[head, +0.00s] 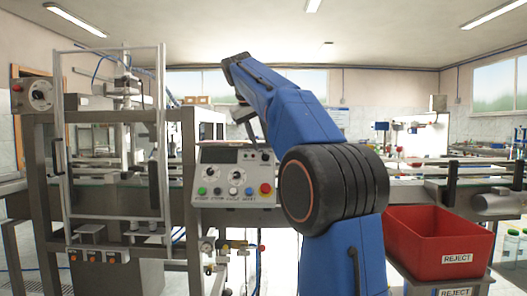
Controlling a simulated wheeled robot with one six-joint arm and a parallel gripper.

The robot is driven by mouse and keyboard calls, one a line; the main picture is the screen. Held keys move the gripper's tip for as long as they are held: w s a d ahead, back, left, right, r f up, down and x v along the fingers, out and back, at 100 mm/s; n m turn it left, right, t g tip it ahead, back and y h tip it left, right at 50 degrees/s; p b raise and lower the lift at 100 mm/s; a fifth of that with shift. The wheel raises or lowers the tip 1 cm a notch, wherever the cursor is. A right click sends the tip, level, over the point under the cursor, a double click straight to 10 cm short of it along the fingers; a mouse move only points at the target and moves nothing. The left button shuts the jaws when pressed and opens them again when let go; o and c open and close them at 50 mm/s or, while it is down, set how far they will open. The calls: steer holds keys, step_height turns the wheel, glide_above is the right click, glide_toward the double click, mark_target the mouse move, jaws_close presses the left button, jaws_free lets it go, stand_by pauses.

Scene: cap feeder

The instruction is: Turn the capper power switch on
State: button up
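No switch carries a capper power label that I can read. A round rotary knob (40,95) sits on a grey box at the upper left of the framed machine (110,150), with a small red button (16,88) beside it. A light grey control panel (236,178) in the middle has a dark display, dials, coloured buttons and a red mushroom button (265,188). My gripper (246,122) is partly hidden behind my blue arm, just above the panel and apart from the rotary knob. Its fingers are not clear.
A red reject bin (440,245) stands at the right on a grey stand. A conveyor (465,180) runs along the back right. Clear guard doors (150,130) front the left machine. Valves and pipes (225,246) hang below the panel.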

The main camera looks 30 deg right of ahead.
mark_target(268, 157)
steer(key=shift+x, duration=2.3)
steer(key=shift+s, duration=0.1)
jaws_close()
steer(key=m+y, duration=0.1)
steer(key=m, duration=0.1)
steer(key=m+t+y, duration=0.1)
steer(key=m+y, duration=0.1)
steer(key=shift+s+d+m, duration=0.2)
steer(key=shift+d+m, duration=0.2)
steer(key=m+t+y, duration=0.1)
steer(key=m, duration=0.1)
steer(key=m+t+y, duration=0.1)
steer(key=m, duration=0.1)
steer(key=shift+s+d, duration=0.2)
steer(key=shift+m, duration=0.3)
